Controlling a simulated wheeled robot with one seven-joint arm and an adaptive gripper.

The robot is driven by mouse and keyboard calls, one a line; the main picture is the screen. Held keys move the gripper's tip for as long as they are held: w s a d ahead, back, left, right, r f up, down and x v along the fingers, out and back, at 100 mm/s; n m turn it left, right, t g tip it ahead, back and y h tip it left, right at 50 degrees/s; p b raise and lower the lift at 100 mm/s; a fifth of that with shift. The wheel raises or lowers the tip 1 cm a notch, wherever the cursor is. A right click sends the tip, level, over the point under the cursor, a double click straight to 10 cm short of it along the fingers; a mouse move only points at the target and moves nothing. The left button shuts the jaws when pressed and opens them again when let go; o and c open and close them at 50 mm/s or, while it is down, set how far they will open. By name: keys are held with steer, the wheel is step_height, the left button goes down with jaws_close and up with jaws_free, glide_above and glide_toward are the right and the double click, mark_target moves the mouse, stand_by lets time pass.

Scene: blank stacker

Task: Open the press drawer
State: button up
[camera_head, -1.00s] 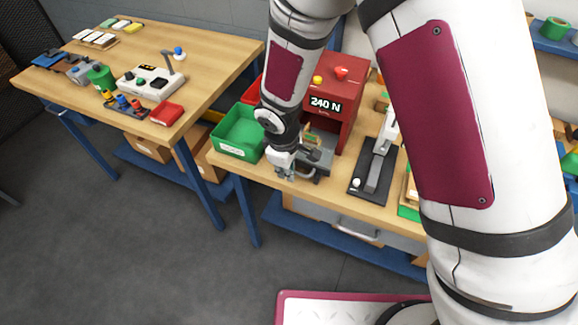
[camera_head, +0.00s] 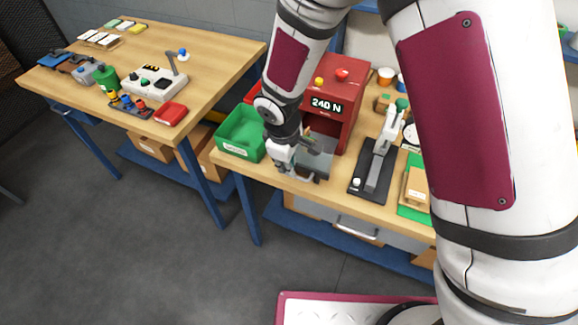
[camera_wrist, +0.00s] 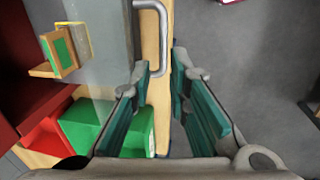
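The red press (camera_head: 338,92) with a "240 N" display stands on the middle bench. A grey, partly see-through panel (camera_head: 318,158) is at its front, beside my gripper (camera_head: 298,178). In the wrist view, the panel (camera_wrist: 105,60) carries a metal bar handle (camera_wrist: 163,40). My gripper (camera_wrist: 161,70) is open. The handle's near end lies between its fingertips in the picture; I cannot tell whether they touch it. A wooden block with a green face (camera_wrist: 60,50) shows on the press side of the panel. The arm partly hides the drawer in the head view.
A green bin (camera_head: 241,134) stands left of the press, close to my gripper, and a red bin (camera_wrist: 42,140) lies beyond it. A black lever tool (camera_head: 375,170) stands to the right. The floor before the bench is clear.

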step_height(320, 180, up, 12)
steer(key=s+p, duration=0.2)
steer(key=p, duration=0.1)
steer(key=shift+a+r+p, duration=0.2)
steer(key=shift+a+p, duration=0.15)
steer(key=shift+a, duration=0.05)
stand_by(0.9)
steer(key=shift+r, duration=0.1)
stand_by(0.4)
step_height(320, 180, up, 12)
steer(key=s, duration=0.2)
steer(key=shift+a+f, duration=0.2)
steer(key=shift+a, duration=0.15)
steer(key=s+d+r+m+t+b, duration=0.1)
steer(key=d+r+m, duration=0.25)
steer(key=d, duration=0.35)
steer(key=s+d+r+m+t+b, duration=0.1)
steer(key=s+d+r+m+b, duration=0.2)
steer(key=d, duration=0.4)
steer(key=s+d+m+t+b, duration=0.1)
steer(key=s+d+m, duration=0.6)
steer(key=d, duration=0.3)
steer(key=shift+s+r+t+y+b, duration=0.15)
steer(key=shift+s+t+y+b, duration=0.25)
steer(key=shift+s, duration=0.45)
